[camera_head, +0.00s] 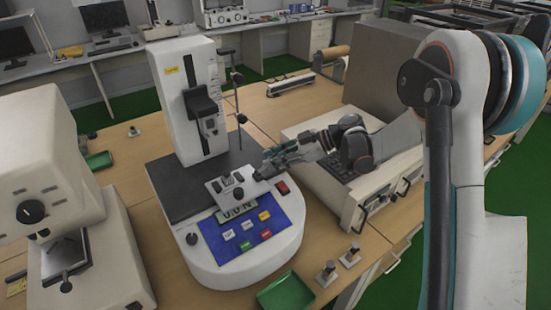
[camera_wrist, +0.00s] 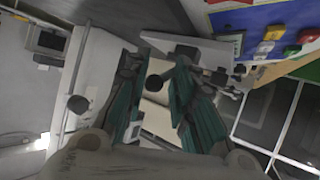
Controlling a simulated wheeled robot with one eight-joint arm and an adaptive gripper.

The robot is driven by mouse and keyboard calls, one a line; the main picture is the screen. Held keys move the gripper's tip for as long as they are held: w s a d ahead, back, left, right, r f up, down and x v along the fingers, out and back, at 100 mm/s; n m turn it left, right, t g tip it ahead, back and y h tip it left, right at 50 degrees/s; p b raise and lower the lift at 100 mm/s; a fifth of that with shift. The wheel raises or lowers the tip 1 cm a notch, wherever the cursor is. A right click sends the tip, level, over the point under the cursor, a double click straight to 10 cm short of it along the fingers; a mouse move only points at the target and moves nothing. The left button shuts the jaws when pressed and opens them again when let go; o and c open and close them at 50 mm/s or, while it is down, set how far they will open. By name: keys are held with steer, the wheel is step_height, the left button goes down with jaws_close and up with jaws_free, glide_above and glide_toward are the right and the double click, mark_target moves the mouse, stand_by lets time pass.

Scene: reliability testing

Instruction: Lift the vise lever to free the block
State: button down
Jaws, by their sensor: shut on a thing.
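The vise (camera_head: 218,190) is a light grey plate with dark parts on top. It sits at the front of the white testing machine, just above the display. My gripper (camera_head: 268,166), with teal fingers, reaches in from the right at the vise's right side. In the wrist view, a dark round knob of the vise lever (camera_wrist: 153,82) shows between the fingers of my gripper (camera_wrist: 155,88). The fingers are closed in on the lever, though the contact is partly hidden. I cannot clearly make out the block in the vise.
The testing machine (camera_head: 250,268) has a blue button panel (camera_head: 243,237) and a tall white column (camera_head: 180,75). Another white machine (camera_head: 35,150) stands at left. A green tray (camera_head: 286,291) and small metal parts (camera_head: 327,273) lie in front. A drawer-fronted unit (camera_head: 325,185) stands right.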

mark_target(262, 170)
steer(key=r+h+p, duration=0.1)
steer(key=s+a+r+n+t+h+p, duration=0.1)
steer(key=h, duration=0.1)
steer(key=a+r+n+t+h+p, duration=0.1)
steer(key=h, duration=0.1)
steer(key=shift+s+a+p, duration=0.15)
steer(key=shift+s+p, duration=0.15)
steer(key=shift+s+a+r+n+t+h+p, duration=0.15)
steer(key=shift+s+a+n+t+h, duration=0.1)
steer(key=shift+a+t+h, duration=0.3)
steer(key=shift+s+a+r+n+t+h+p, duration=0.15)
steer(key=shift+s+a+n+t+h, duration=0.15)
steer(key=shift+h, duration=0.35)
steer(key=shift+s+a+n+t+h, duration=0.3)
steer(key=shift+t+h, duration=0.15)
steer(key=shift+h, duration=0.2)
steer(key=shift+s+a+n+t+h, duration=0.2)
steer(key=shift+a+t+h, duration=0.15)
steer(key=shift+h, duration=0.3)
steer(key=c, duration=1.2)
jaws_free()
steer(key=shift+s+d, duration=0.1)
steer(key=shift+s, duration=0.05)
